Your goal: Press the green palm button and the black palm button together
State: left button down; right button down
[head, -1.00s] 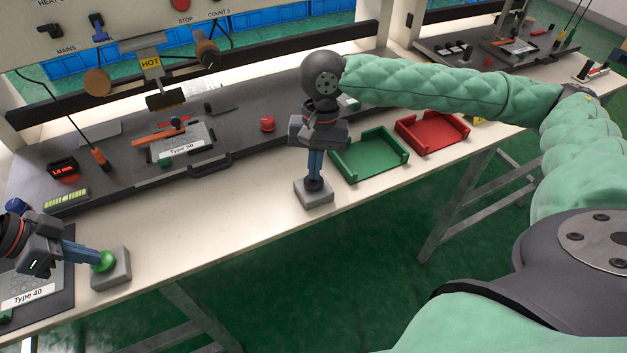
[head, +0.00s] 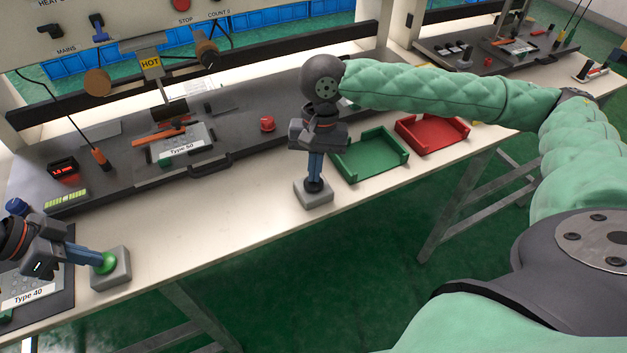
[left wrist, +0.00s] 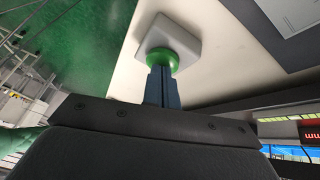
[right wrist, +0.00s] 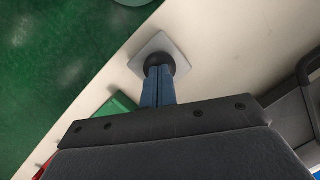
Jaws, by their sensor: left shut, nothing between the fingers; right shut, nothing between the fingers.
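The green palm button (head: 106,264) sits on a grey square base at the table's front left. My left gripper (head: 94,259) is shut and empty, its blue fingertips against the button. The left wrist view shows the fingertips meeting the green dome (left wrist: 163,58). The black palm button (head: 314,186) sits on a similar base near the table's front middle. My right gripper (head: 315,178) is shut and empty, pointing down with its tips on the button. The right wrist view shows them on the black dome (right wrist: 161,63), partly hiding it.
A hot press head (head: 170,110) hangs low over a keypad film labelled Type 50 (head: 184,146). A green tray (head: 370,168) and a red tray (head: 440,148) stand right of the black button. Bare table lies between the two buttons.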

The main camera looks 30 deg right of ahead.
pick_arm(q)
jog(key=shift+f, duration=0.15)
pick_arm(e)
jog(key=shift+s+f, duration=0.1)
jog(key=shift+f, duration=0.4)
dwell(1.4)
